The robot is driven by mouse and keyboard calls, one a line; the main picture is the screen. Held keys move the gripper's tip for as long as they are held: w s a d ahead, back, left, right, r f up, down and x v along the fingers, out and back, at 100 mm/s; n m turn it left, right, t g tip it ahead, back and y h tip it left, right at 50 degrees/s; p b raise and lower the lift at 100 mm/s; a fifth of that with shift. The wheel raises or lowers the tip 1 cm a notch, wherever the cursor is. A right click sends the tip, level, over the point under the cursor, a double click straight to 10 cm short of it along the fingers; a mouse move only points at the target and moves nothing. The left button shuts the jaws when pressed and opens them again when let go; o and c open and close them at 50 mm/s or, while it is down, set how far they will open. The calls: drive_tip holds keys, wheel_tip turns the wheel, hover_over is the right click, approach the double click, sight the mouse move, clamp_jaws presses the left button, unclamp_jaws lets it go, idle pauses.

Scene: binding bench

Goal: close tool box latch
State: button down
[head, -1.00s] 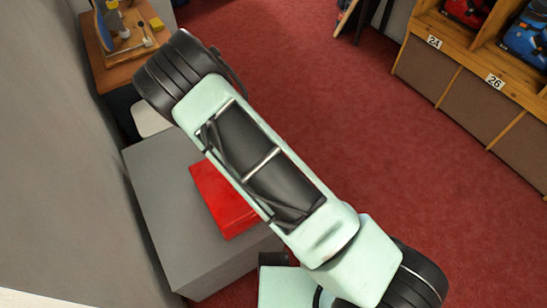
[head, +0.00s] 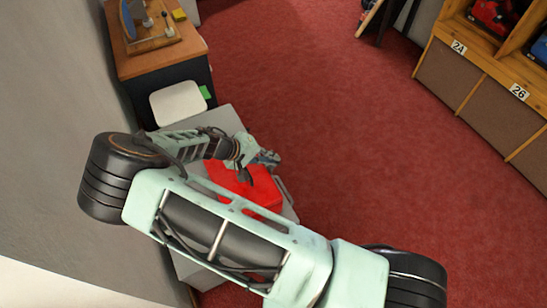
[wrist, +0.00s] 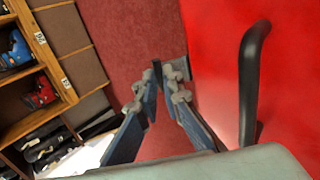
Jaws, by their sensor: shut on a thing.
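The red tool box (head: 262,191) sits on the grey cabinet, partly hidden by my arm in the head view. In the wrist view its red surface (wrist: 218,45) fills the right side, with a black handle (wrist: 249,85) standing out from it. A small grey latch (wrist: 178,70) is at the box's left edge in that view. My gripper (wrist: 160,72) has its fingertips drawn together at this latch and appears shut on it. In the head view my gripper (head: 270,158) is at the box's far edge. The fingers hide part of the latch, so its exact angle is unclear.
The grey cabinet (head: 222,118) stands along the left wall. Behind it are a white-seated stool (head: 178,104) and a wooden desk (head: 140,66). Numbered cubbies (head: 470,75) line the right. The red carpet (head: 340,130) between is clear.

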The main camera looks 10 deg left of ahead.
drive_tip(key=shift+s+a+f, duration=0.2)
drive_tip(key=shift+s+a, duration=0.05)
drive_tip(key=shift+s, duration=0.05)
drive_tip(key=c, duration=2.3)
unclamp_jaws()
